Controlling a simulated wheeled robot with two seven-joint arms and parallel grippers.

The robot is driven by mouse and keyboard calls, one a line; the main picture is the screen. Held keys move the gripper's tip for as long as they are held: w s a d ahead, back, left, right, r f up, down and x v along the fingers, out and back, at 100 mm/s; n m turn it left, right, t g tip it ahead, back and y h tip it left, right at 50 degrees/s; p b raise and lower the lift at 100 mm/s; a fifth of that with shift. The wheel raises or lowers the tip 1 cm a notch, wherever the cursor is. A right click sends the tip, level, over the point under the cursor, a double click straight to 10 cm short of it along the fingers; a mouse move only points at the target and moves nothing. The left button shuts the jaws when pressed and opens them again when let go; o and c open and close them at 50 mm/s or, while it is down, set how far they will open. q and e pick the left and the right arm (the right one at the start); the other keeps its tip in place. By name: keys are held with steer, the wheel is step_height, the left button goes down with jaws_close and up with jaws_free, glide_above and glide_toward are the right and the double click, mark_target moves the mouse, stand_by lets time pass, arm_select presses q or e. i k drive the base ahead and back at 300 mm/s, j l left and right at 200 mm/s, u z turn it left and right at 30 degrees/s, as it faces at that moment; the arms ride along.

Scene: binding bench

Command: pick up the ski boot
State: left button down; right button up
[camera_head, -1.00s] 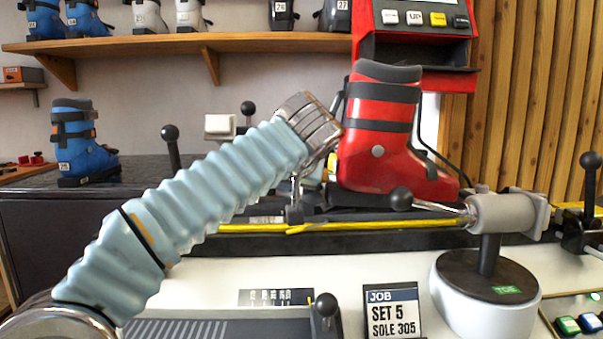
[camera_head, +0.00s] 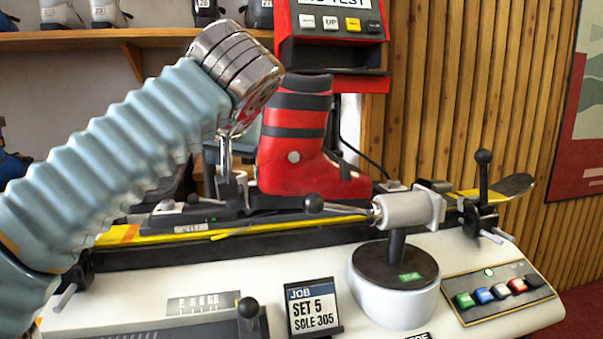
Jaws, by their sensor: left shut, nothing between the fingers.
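The red ski boot (camera_head: 295,165) with dark straps and a dark cuff stands upright on the yellow ski (camera_head: 270,228) clamped along the bench, toe to the right. My left arm comes in from the left, its metal wrist (camera_head: 240,75) just left of the boot's cuff and partly in front of it. My left gripper (camera_head: 228,160) hangs below the wrist, left of the boot's shaft. It is shut with nothing in it, and its fingers are partly hidden and hard to make out. Whether it touches the boot cannot be told. My right gripper is not in view.
A grey cylinder (camera_head: 405,210) on a round white stand (camera_head: 395,290) is in front of the boot's toe, with a black-knobbed lever (camera_head: 314,203). A red test unit (camera_head: 330,30) stands behind. A job card (camera_head: 312,306) and button panel (camera_head: 497,292) are at the front.

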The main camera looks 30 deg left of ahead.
mark_target(293, 161)
steer(key=k+l, duration=0.2)
steer(key=l, duration=0.2)
steer(key=k+l, duration=0.45)
steer(key=l, duration=0.3)
